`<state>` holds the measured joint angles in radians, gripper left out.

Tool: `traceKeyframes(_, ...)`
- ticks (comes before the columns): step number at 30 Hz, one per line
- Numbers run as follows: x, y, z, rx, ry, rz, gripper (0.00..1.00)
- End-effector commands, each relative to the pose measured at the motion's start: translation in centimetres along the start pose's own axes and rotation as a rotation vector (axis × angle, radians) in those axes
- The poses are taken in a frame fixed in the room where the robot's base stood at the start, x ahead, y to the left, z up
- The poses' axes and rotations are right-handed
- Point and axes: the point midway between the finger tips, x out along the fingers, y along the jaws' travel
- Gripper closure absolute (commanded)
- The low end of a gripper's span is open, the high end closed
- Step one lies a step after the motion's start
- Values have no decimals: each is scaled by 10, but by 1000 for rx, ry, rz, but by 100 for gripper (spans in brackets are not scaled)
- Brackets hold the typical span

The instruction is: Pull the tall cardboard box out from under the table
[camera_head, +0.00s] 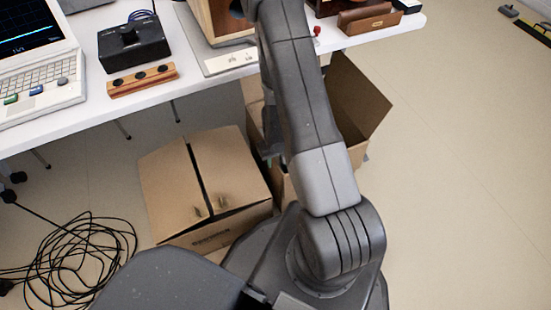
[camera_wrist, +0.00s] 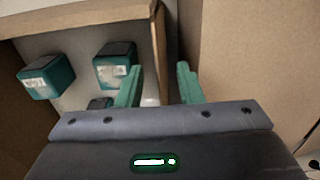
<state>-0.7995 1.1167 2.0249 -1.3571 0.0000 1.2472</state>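An open cardboard box (camera_head: 360,98), which looks like the tall one, stands at the table's front edge, largely hidden behind my arm. Its raised flap shows to the right of the arm. In the wrist view, a box wall (camera_wrist: 159,45) runs up the picture, with teal-and-black packages (camera_wrist: 48,78) inside the box to its left. My gripper (camera_wrist: 159,80) is open, its two green fingers apart. The wall's edge appears between them, nearer the left finger; I cannot tell whether they touch it. The head view does not show the fingers clearly. The white table (camera_head: 205,82) spans the top left.
A closed cardboard box (camera_head: 228,165) stands on the floor left of the arm. Black cables (camera_head: 75,255) lie coiled at lower left. A laptop-like device (camera_head: 40,75) and a black control box (camera_head: 133,45) stand on the table.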

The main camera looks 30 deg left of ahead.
Motion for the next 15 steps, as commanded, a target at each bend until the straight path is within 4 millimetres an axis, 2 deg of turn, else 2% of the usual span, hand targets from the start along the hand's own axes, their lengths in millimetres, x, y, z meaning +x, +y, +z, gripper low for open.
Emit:
traceKeyframes(1, 11, 0, 0, 1, 0, 0, 67)
traceKeyframes(15, 56, 0, 0, 1, 0, 0, 67)
